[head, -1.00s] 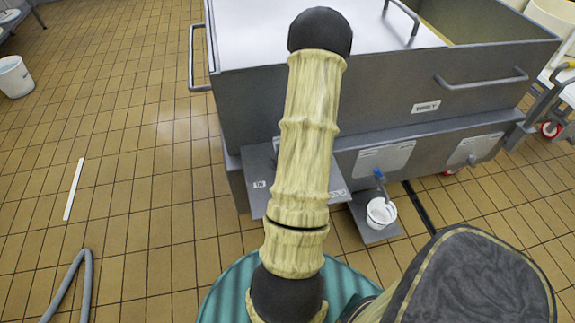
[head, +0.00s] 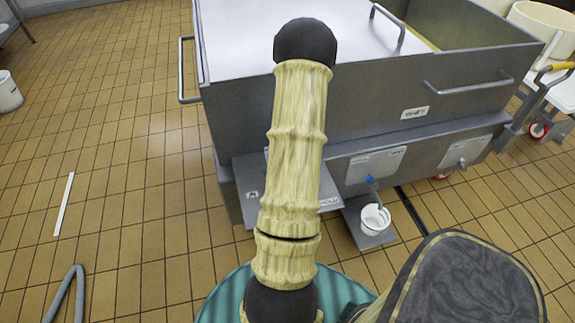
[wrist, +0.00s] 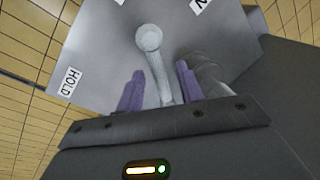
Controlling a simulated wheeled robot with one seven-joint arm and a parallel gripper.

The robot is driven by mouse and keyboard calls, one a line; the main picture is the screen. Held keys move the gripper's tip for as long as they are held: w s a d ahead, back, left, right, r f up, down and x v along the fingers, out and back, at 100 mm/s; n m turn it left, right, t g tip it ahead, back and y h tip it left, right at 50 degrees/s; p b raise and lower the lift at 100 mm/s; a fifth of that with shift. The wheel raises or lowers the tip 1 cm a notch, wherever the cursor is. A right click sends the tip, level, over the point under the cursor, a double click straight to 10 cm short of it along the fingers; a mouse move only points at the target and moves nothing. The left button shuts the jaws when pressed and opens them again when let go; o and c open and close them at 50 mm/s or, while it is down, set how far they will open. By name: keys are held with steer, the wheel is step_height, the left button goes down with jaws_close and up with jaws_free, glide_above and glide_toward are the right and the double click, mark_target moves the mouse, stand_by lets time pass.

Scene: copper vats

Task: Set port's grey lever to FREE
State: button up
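In the wrist view a pale grey lever (wrist: 149,40) with a round knob rises from a grey panel (wrist: 105,40). My gripper (wrist: 160,86) has its two purple fingers apart, one on each side of the lever's stem, with gaps showing; I cannot tell whether either touches. A white label reading HOLD (wrist: 70,80) is at the panel's left. Another label (wrist: 198,5) is cut off at the top. In the head view the panel (head: 243,172) juts from the vat's side, with a small label (head: 253,195) and HOLD (head: 328,202). My arm hides the lever and gripper there.
A large grey metal vat (head: 350,110) with handles fills the upper middle. A small white bucket (head: 375,219) stands on a low plate below a blue-handled tap (head: 370,180). A thick grey cylinder (wrist: 205,72) lies beside the right finger. Tiled floor at left is mostly clear.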

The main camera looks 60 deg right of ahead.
steer(key=s+r+p, duration=0.2)
steer(key=s+r, duration=0.1)
steer(key=r, duration=1.4)
steer(key=shift+s+d, duration=0.15)
steer(key=shift+d, duration=0.3)
